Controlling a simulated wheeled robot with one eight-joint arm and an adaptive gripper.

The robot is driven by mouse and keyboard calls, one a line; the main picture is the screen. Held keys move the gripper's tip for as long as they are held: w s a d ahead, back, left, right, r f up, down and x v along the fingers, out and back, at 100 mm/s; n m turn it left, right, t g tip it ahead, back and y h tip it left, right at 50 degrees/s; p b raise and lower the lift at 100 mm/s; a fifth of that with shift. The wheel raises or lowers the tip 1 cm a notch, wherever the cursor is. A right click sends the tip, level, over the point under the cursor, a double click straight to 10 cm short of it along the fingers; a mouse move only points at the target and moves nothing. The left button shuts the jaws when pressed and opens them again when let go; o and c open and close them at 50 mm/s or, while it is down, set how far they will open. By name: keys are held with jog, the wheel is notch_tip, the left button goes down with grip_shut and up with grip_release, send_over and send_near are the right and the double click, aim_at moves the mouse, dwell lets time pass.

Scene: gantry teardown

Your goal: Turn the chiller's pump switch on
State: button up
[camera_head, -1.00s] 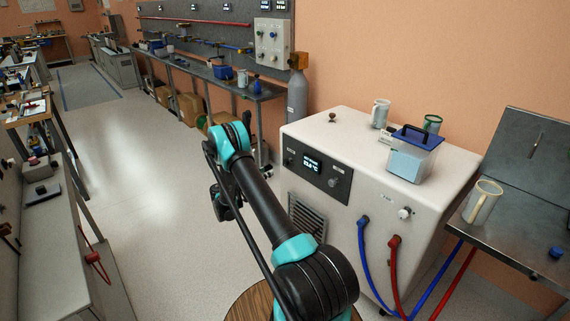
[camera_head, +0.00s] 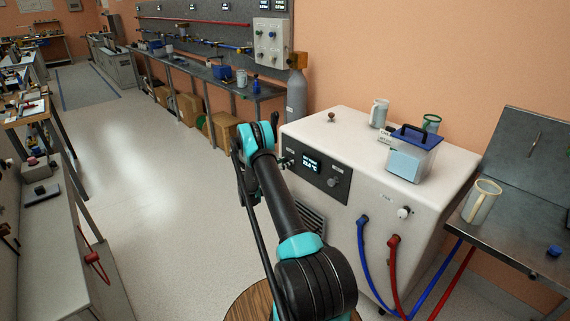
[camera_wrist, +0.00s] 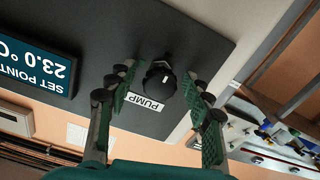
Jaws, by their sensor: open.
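The chiller (camera_head: 345,135) is a white cabinet at right centre in the head view, with a dark control panel (camera_head: 331,184) and a lit display (camera_head: 311,163). In the wrist view, the pump switch (camera_wrist: 161,82) is a black round knob with a short white mark, above a white PUMP label (camera_wrist: 145,102) that appears upside down. My gripper (camera_wrist: 162,84) is open, its green-and-black fingers on either side of the knob. I cannot tell whether they touch it. In the head view my arm hides most of the gripper at the panel's left end.
A blue-lidded container (camera_head: 412,158) and mugs stand on the chiller top. A blue hose (camera_head: 363,255) and a red hose (camera_head: 394,270) leave its front. A metal bench (camera_head: 520,235) stands at right. A grey gas cylinder (camera_head: 296,97) is behind. Open floor lies at left.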

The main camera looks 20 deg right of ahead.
jog(key=c, duration=1.2)
grip_shut()
jog(key=shift+n, duration=0.3)
jog(key=n, duration=0.3)
jog(key=shift+n, duration=0.3)
jog(key=n, duration=0.4)
jog(key=shift+n, duration=0.3)
jog(key=n, duration=0.4)
jog(key=shift+a, duration=0.1)
jog(key=shift+n, duration=2.5)
